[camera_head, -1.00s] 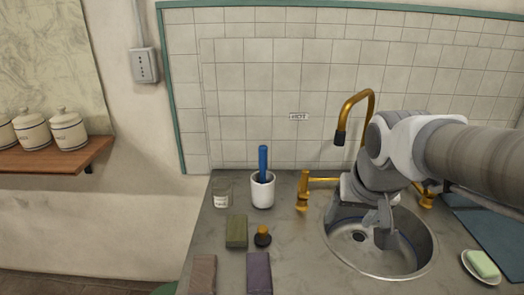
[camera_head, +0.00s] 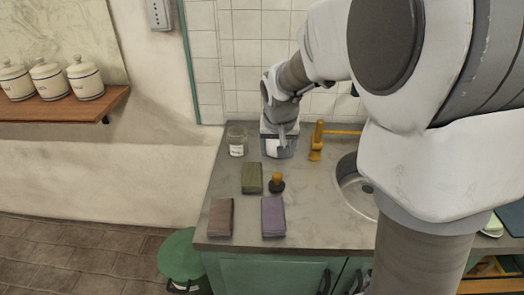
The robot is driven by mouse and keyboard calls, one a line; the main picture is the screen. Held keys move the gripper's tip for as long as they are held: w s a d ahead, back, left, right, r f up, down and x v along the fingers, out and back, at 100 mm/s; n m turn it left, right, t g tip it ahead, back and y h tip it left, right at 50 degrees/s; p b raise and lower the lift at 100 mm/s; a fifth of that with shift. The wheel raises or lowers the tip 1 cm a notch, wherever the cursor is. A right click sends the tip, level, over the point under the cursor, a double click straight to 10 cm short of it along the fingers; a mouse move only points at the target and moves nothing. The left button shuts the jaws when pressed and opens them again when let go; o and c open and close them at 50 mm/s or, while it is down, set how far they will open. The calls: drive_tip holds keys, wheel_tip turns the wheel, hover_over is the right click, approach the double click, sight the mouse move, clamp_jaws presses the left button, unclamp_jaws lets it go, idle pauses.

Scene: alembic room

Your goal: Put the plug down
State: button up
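A small black disc with an orange knob, which looks like the plug (camera_head: 277,183), stands on the grey counter beside a green block. My gripper (camera_head: 280,143) points down at the white cup (camera_head: 272,148) at the back of the counter, behind the plug and apart from it. My gripper covers much of the cup, and the blue-handled tool seen in it earlier is hidden. I cannot tell whether the fingers are open, shut or touching the cup. The sink (camera_head: 350,185) is mostly hidden behind my arm.
A glass jar (camera_head: 237,142) stands left of the cup. A green block (camera_head: 252,178), a brown block (camera_head: 221,217) and a purple block (camera_head: 273,216) lie near the plug. A brass tap (camera_head: 317,140) stands to the right. Bare counter lies between the purple block and the sink.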

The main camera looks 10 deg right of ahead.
approach(277, 175)
drive_tip(key=x, duration=0.5)
drive_tip(key=shift+w+r+b, duration=0.1)
drive_tip(key=shift+w+b, duration=0.2)
drive_tip(key=shift+b, duration=0.1)
drive_tip(key=shift+s+x, duration=0.2)
drive_tip(key=shift+x, duration=2.45)
drive_tip(key=shift+d, duration=0.1)
clamp_jaws()
